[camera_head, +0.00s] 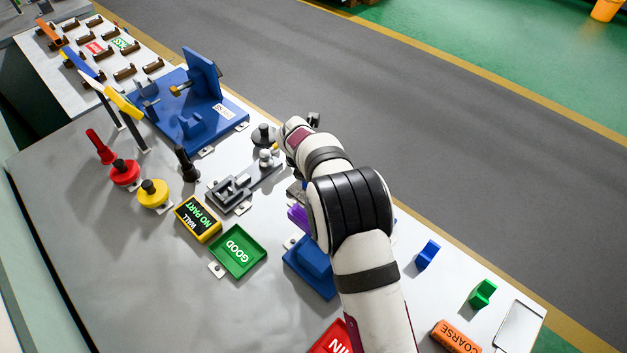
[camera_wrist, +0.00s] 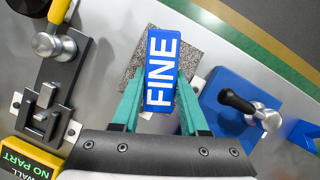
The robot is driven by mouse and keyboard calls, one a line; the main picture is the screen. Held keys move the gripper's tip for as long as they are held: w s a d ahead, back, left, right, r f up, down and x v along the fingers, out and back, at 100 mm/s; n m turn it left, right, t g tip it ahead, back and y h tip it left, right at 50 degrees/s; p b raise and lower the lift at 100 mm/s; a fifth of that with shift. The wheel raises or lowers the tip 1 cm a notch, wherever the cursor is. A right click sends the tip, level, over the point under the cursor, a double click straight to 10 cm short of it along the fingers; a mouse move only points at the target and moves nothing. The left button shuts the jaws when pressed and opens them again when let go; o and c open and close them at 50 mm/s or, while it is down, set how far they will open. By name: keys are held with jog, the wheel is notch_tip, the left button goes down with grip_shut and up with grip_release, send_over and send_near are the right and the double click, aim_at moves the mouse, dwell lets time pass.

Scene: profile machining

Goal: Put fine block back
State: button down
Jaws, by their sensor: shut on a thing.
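The fine block (camera_wrist: 162,60) is a blue block with white "FINE" lettering, seen in the wrist view. My gripper (camera_wrist: 160,92) has teal fingers on both sides of it and is shut on it. Behind the block in that view is a speckled grey plate (camera_wrist: 128,65), partly covered; I cannot tell whether they touch. In the head view my arm hides the gripper and the block.
The blue fixture (camera_wrist: 225,110) with a black-handled lever stands to the right in the wrist view, and the dark clamp fixture (camera_wrist: 62,85) to the left. The head view shows a green GOOD tray (camera_head: 238,251), an orange COARSE block (camera_head: 456,337) and small blue (camera_head: 427,254) and green (camera_head: 482,293) pieces.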

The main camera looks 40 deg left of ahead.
jog(key=shift+f, duration=1.45)
jog(key=shift+f, duration=0.1)
jog(key=shift+c, duration=2.2)
grip_release()
